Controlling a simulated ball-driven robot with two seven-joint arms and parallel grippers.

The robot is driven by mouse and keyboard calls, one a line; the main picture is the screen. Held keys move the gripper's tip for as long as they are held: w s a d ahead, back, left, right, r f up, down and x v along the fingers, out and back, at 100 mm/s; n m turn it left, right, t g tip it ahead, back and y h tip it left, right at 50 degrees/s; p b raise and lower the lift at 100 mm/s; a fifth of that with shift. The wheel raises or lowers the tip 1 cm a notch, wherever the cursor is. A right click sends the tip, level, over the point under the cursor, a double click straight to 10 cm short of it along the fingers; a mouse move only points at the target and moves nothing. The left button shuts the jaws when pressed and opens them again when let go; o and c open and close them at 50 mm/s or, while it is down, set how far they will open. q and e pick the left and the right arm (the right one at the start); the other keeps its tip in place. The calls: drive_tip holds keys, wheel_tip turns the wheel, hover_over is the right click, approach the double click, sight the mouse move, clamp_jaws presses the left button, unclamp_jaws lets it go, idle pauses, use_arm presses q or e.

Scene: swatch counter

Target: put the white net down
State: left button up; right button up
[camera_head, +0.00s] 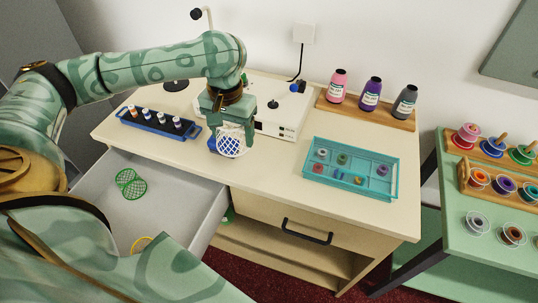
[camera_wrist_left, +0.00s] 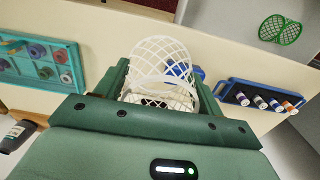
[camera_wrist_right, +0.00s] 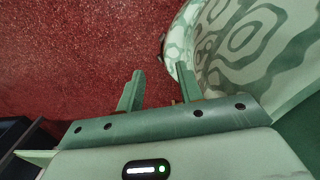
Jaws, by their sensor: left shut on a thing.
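My left gripper (camera_head: 229,128) is shut on the white net (camera_head: 232,143), a small lattice basket, above the counter in front of the white device. In the left wrist view the white net (camera_wrist_left: 165,55) sits between the fingers of the left gripper (camera_wrist_left: 160,86). I cannot tell whether its lower end touches the counter. My right gripper (camera_wrist_right: 158,85) shows only in the right wrist view, open and empty above the red carpet.
A blue item (camera_head: 212,145) lies close behind the net, partly hidden. A blue vial rack (camera_head: 160,127) is to the left, a teal tray (camera_head: 350,186) to the right. The open drawer (camera_head: 185,205) holds a green net (camera_head: 131,183) and a yellow ring (camera_head: 142,244). Counter front is bare.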

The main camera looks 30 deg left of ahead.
use_arm(q)
drive_tip(key=b, duration=0.5)
hover_over(267, 163)
drive_tip(key=f, duration=0.7)
drive_tip(key=shift+s+a, duration=0.1)
drive_tip(key=shift+s, duration=0.1)
drive_tip(key=f+b, duration=0.3)
drive_tip(key=f, duration=0.1)
drive_tip(key=shift+w, duration=0.2)
drive_tip(key=shift+r, duration=0.25)
drive_tip(key=shift+c, duration=0.4)
use_arm(e)
wheel_tip(267, 163, down, 9)
drive_tip(key=s, duration=0.1)
drive_tip(key=shift+s+r+g, duration=0.2)
drive_tip(key=shift+s+g, duration=0.2)
use_arm(q)
drive_tip(key=o, duration=0.7)
drive_tip(key=shift+f, duration=0.1)
drive_tip(key=shift+c, duration=0.2)
drive_tip(key=o, duration=0.4)
drive_tip(key=shift+c, duration=0.2)
wheel_tip(267, 163, up, 12)
drive_tip(key=p, duration=0.8)
use_arm(e)
wheel_tip(267, 163, up, 8)
drive_tip(key=w, duration=0.2)
drive_tip(key=shift+w+t, duration=0.35)
drive_tip(key=shift+t, duration=0.05)
